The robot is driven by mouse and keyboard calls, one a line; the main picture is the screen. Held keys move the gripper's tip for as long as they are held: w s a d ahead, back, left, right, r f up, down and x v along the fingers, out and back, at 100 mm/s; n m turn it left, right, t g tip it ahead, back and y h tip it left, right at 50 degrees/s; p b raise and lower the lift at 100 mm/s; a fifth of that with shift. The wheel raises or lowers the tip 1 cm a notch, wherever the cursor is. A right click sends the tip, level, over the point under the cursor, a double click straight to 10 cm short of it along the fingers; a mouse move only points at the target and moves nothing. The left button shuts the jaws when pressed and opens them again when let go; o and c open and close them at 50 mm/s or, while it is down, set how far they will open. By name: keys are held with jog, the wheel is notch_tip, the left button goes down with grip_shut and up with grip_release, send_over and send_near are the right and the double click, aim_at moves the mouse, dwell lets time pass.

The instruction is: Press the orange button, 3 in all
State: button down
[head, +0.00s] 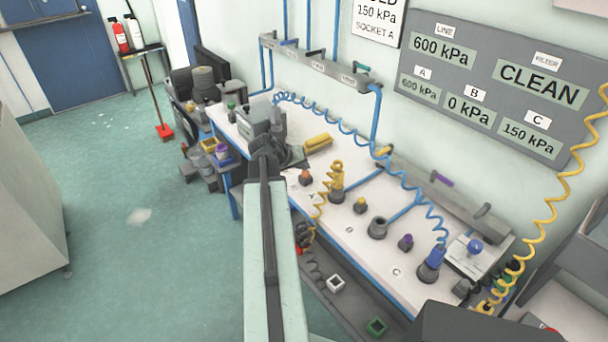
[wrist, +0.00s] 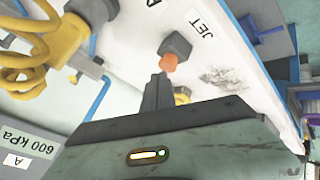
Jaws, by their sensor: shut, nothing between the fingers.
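The orange button (wrist: 168,62) sits on a dark square housing (wrist: 176,46) beside the JET label in the wrist view. In the head view the orange button (head: 305,175) is on the white bench top, left of the yellow coiled hose. My gripper (wrist: 159,78) is shut and empty. Its dark fingertips are just below the button in the wrist picture, very close to it. I cannot tell whether they touch it. In the head view my arm reaches up the middle, and its end is near the button, with the fingertips hard to make out.
A yellow coiled hose (head: 333,180) stands on a fitting to the right; it also shows in the wrist view (wrist: 40,45). A yellow block (head: 318,143) lies behind. A blue coiled hose (head: 400,172) crosses the bench. The wall panel (head: 485,75) shows pressures and CLEAN.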

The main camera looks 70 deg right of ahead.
aim_at(303, 173)
jog(key=shift+f+b, duration=0.55)
dwell(0.4)
dwell(0.4)
jog(key=shift+r+p, duration=1)
notch_tip(303, 173, up, 5)
jog(key=p, duration=0.5)
jog(key=shift+r, duration=0.1)
dwell(2.0)
